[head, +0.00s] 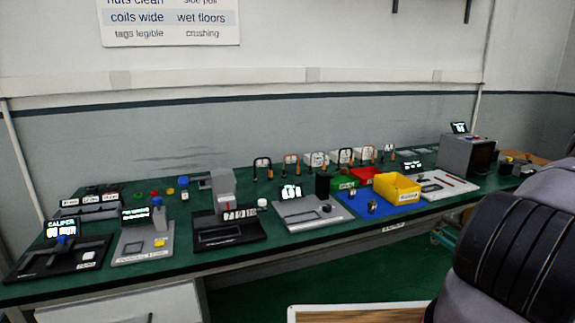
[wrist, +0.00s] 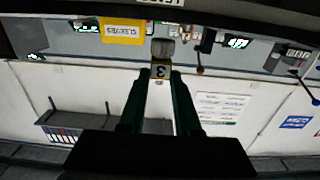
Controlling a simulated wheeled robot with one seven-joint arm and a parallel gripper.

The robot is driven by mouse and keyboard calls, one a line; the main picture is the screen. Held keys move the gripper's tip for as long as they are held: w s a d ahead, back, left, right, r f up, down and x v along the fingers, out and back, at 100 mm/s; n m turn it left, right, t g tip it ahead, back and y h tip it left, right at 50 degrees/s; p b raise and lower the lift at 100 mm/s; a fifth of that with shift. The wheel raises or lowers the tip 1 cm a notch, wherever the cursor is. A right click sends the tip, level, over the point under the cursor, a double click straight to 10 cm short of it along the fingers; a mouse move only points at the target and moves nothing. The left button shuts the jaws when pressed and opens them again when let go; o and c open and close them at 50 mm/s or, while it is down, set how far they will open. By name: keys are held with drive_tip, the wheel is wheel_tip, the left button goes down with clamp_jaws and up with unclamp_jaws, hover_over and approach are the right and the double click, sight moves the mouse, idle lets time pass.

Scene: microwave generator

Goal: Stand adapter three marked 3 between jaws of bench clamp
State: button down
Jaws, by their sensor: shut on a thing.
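My gripper (wrist: 160,82) shows in the wrist view with its two dark green fingers shut on adapter three (wrist: 160,72). The adapter is a small piece with a pale tan band marked 3, which appears upside down, and a rounded grey metal end (wrist: 163,48) pointing away from the fingers. It is held clear of any surface, with the bench behind it. In the head view my arm fills the right foreground and hides part of the bench; the gripper and adapter do not show there. I cannot pick out the bench clamp for certain in either view.
A long green bench (head: 110,272) carries several instruments, a yellow bin (head: 397,187), a blue mat (head: 378,212) with small metal parts, and a grey box-shaped machine (head: 467,155) at right. The wrist view is inverted and shows a yellow bin labelled SLEEVES (wrist: 123,31).

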drive_tip(key=w+a+r+m+h, duration=0.2)
drive_tip(key=a+r+h, duration=0.1)
drive_tip(key=a, duration=0.7)
drive_tip(key=w+a+r+m+t+h, duration=0.1)
drive_tip(key=w+a+r+m+h, duration=0.1)
drive_tip(key=a, duration=0.9)
wheel_tip(320, 180, up, 2)
drive_tip(key=shift+w+r+h, duration=0.15)
drive_tip(key=shift+w+h, duration=0.45)
drive_tip(key=shift+w, duration=0.15)
drive_tip(key=shift+w, duration=0.1)
